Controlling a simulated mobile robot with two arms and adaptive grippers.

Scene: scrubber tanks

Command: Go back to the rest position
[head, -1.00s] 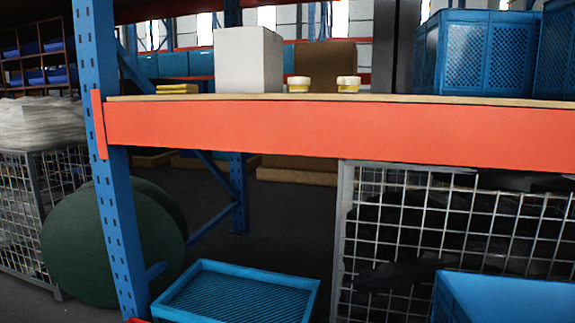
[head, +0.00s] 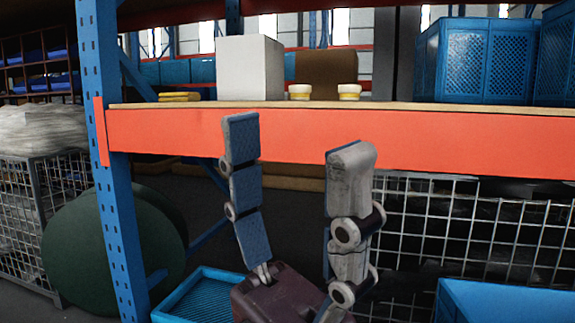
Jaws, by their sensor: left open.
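My left gripper (head: 298,150) stands upright in the lower middle of the head view, in front of the orange shelf beam (head: 440,145). Its two fingers are wide apart, with nothing between them. The fingertips reach up over the face of the beam in the picture, below the shelf top. Whether they touch the beam cannot be told. My right gripper is not in view.
The shelf holds a white box (head: 249,68), a brown box (head: 326,75), two small yellow-white jars (head: 300,92) and blue crates (head: 480,62). A blue upright (head: 104,150) stands left. Below are a blue tray (head: 185,297), a wire cage (head: 470,235) and a blue bin (head: 510,300).

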